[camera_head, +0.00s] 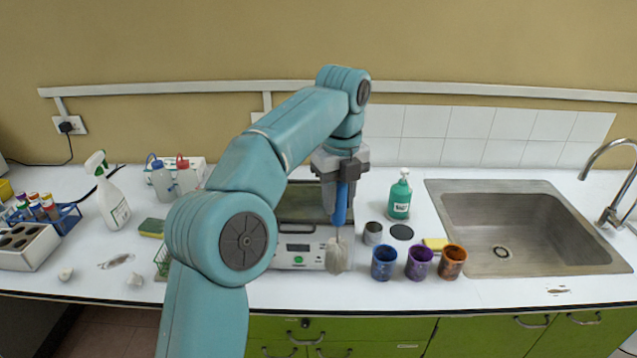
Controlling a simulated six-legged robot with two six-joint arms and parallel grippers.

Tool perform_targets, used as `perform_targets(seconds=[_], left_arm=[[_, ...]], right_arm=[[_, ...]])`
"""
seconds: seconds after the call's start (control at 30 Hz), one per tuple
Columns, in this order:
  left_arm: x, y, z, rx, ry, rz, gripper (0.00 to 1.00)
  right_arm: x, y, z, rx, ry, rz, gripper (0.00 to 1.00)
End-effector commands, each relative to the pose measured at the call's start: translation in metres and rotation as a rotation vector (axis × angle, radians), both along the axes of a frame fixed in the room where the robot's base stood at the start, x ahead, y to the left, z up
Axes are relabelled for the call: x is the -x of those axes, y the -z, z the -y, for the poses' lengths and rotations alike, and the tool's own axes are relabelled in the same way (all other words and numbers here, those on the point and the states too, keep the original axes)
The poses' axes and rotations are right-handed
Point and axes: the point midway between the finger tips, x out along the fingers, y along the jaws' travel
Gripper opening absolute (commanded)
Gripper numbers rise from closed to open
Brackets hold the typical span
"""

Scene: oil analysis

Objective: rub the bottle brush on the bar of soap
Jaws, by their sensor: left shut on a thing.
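My left gripper (341,178) points down and is shut on the blue handle of the bottle brush (338,254). The brush hangs upright, its pale bristle head in front of the grey device with a display. A small yellow block (435,244), which looks like the bar of soap, lies on the counter behind the purple and orange cups, to the right of the brush and apart from it. The cups hide part of the block. My right gripper is not in view.
Blue (384,263), purple (419,263) and orange (452,262) cups stand near the brush. A grey cup (373,233), a dark disc (401,232) and a green bottle (399,196) are behind them. The sink (598,262) is at right. Spray bottle (111,196) and sponge (152,228) are at left.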

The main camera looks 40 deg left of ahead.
Motion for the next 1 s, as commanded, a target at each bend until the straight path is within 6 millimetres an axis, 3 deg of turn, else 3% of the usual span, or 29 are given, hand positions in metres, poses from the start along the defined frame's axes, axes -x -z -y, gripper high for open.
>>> perform_targets(seconds=[0.17,0.3,0.5,0.73,1.0], left_arm=[[-0.003,0.050,0.047,0.000,-0.111,-0.003,0.00],[-0.002,0.092,0.082,-0.001,-0.354,-0.004,0.00],[0.006,0.143,0.119,-0.002,-0.780,-0.002,0.00],[0.014,0.183,0.138,-0.003,-1.294,-0.001,0.00],[0.009,0.197,0.146,-0.001,-1.689,0.002,0.00]], right_arm=[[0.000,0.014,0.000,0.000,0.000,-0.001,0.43],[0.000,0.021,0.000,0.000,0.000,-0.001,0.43],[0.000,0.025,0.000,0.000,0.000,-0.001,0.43],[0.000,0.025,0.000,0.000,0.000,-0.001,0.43],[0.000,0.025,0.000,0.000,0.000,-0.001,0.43]])
